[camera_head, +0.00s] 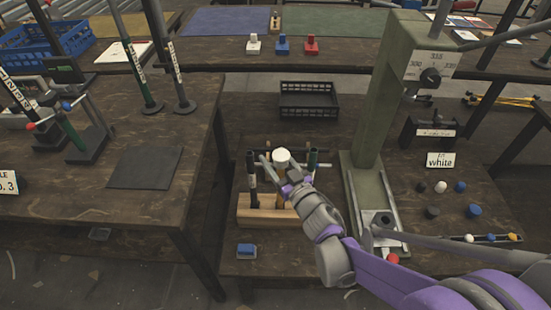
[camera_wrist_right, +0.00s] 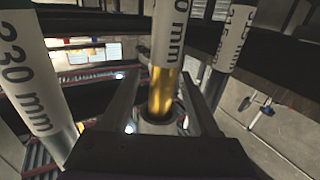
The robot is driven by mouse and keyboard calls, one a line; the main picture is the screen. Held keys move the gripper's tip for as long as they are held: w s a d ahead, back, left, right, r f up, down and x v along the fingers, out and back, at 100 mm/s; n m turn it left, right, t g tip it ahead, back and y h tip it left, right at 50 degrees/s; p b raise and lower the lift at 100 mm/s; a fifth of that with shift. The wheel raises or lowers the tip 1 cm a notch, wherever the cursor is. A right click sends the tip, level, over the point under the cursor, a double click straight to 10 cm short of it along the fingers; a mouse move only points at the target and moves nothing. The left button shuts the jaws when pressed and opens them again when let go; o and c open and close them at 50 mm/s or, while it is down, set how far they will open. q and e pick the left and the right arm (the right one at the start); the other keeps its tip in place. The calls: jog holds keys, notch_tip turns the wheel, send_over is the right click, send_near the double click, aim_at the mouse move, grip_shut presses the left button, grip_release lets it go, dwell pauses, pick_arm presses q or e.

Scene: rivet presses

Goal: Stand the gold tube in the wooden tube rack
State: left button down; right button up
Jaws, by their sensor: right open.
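The wooden tube rack (camera_head: 262,217) stands on the low bench in the middle of the head view. The gold tube (camera_wrist_right: 161,90) has a white label marked in mm and is between the fingers of my right gripper (camera_head: 280,170). The gripper is open around it. In the head view the tube is upright over the rack, under a round white top; the arm partly hides its lower end, so I cannot tell how it is seated. My left gripper is out of view.
The green press column (camera_head: 375,125) rises close to the right of the rack. A higher table (camera_head: 120,210) stands at left. Several small caps (camera_head: 440,187) lie at right.

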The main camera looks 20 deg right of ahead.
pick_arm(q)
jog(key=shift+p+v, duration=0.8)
pick_arm(e)
jog(key=v, duration=1.1)
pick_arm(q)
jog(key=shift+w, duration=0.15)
pick_arm(e)
jog(key=shift+w, duration=0.1)
